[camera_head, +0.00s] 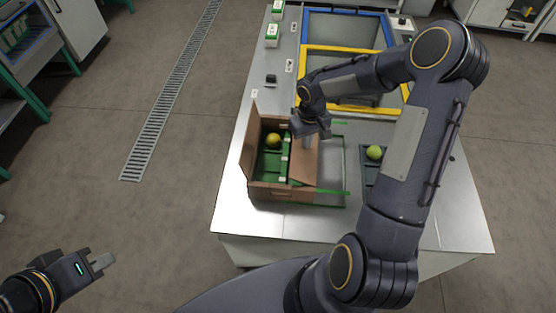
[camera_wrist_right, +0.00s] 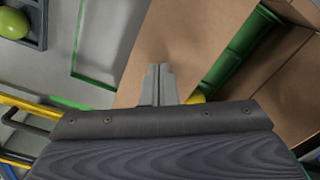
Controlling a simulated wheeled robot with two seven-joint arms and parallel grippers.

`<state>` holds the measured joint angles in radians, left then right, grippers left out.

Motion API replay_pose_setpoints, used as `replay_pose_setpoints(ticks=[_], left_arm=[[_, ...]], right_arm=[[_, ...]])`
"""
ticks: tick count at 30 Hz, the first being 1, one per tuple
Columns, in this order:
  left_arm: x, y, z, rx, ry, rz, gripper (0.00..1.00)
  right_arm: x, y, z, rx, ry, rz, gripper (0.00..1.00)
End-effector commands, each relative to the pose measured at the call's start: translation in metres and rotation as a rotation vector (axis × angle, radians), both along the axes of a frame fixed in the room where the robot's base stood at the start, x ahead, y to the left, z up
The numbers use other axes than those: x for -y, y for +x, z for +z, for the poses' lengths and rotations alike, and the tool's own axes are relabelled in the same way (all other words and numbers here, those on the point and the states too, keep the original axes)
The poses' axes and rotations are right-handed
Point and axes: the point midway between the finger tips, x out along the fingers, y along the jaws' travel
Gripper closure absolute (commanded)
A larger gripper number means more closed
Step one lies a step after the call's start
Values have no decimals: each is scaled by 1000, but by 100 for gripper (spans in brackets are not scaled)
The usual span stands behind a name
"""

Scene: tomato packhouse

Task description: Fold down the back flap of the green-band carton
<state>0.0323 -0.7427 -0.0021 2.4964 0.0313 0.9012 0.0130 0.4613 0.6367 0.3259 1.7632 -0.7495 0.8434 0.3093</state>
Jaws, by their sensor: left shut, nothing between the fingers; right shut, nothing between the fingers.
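The open brown carton (camera_head: 283,195) stands on the steel table, with green inside and a yellow fruit (camera_head: 273,139) in it. Its left flap (camera_head: 248,140) stands up and leans outward. Its right flap (camera_head: 303,166) slopes over the right part of the opening. The far side is partly hidden by my right gripper. My right gripper (camera_head: 308,143) is shut and empty at the right flap; in the right wrist view its closed fingertips (camera_wrist_right: 159,70) lie over the brown flap (camera_wrist_right: 190,40). I cannot tell whether they touch it. My left gripper (camera_head: 103,262) is shut and empty, off the table at lower left.
A green-edged outline (camera_head: 345,170) lies right of the carton. A grey tray (camera_head: 368,180) with a green fruit (camera_head: 374,152) is beyond it, beside my right arm. Yellow (camera_head: 340,48) and blue-framed bins (camera_head: 350,12) stand farther back. The table's front left corner is bare.

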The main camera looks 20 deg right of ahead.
Motion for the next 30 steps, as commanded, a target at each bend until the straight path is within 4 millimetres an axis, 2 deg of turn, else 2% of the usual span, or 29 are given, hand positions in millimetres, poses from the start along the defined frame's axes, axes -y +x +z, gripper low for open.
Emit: replay_pose_setpoints(ticks=[18, 30], left_arm=[[0, 0, -27, 0, 0, 0, 100], [0, 0, -20, 0, 0, 0, 100]], right_arm=[[-14, 8, -23, 0, 0, 0, 100], [-14, 8, -15, 0, 0, -1, 100]])
